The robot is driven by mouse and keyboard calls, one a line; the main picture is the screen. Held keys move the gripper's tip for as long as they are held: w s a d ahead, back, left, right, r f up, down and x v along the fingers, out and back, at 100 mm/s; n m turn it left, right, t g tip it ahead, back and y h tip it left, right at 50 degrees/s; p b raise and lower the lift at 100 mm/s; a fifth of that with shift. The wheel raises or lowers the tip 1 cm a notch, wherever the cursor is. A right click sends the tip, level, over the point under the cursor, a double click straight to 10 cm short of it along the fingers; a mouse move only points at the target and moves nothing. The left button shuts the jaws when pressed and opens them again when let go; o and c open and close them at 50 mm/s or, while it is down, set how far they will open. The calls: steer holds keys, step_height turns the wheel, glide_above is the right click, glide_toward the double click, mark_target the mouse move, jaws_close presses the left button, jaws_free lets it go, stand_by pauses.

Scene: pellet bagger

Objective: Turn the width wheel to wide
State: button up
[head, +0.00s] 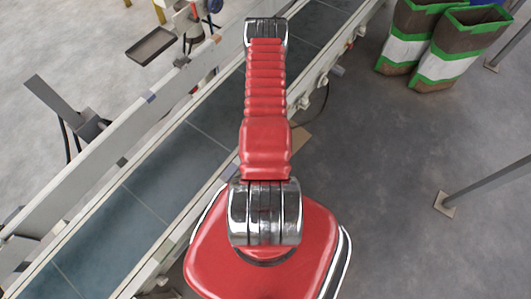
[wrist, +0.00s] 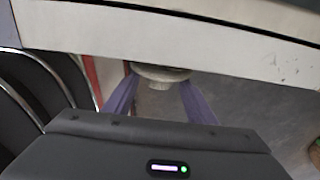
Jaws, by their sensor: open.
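In the wrist view my gripper (wrist: 158,88) is open, with its two purple fingers reaching forward from the dark gripper body. A pale round part with a small hub (wrist: 160,75) shows between and just beyond the fingertips, under the edge of a pale rail. It may be the width wheel; its upper part is hidden by the rail, and I see no marking on it. I cannot tell whether the fingers touch it.
The conveyor (head: 178,163) runs diagonally, with pale side rails (head: 120,160) and small fittings on its right side. Open green, white and brown sacks (head: 455,50) stand at the upper right. A grey post with a foot plate (head: 445,204) stands at right.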

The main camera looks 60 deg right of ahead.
steer(key=shift+f, duration=0.65)
steer(key=c, duration=1)
steer(key=shift+w+a+h, duration=0.2)
steer(key=shift+w+h, duration=0.1)
steer(key=shift+h, duration=0.1)
steer(key=shift+c, duration=0.2)
steer(key=shift+s+a+h, duration=0.1)
steer(key=shift+h, duration=0.4)
steer(key=shift+s+a+f+g+h, duration=0.1)
steer(key=shift+a+g+h, duration=0.1)
steer(key=shift+h, duration=0.65)
steer(key=shift+a+f+g+h, duration=0.1)
steer(key=shift+a+g+h, duration=0.1)
steer(key=shift+h, duration=0.65)
steer(key=shift+s+a+f+g+h, duration=0.1)
steer(key=shift+g+h, duration=0.05)
steer(key=shift+h, duration=0.8)
steer(key=shift+a+f+g+h, duration=0.1)
steer(key=shift+g+h, duration=0.05)
steer(key=shift+h, duration=0.8)
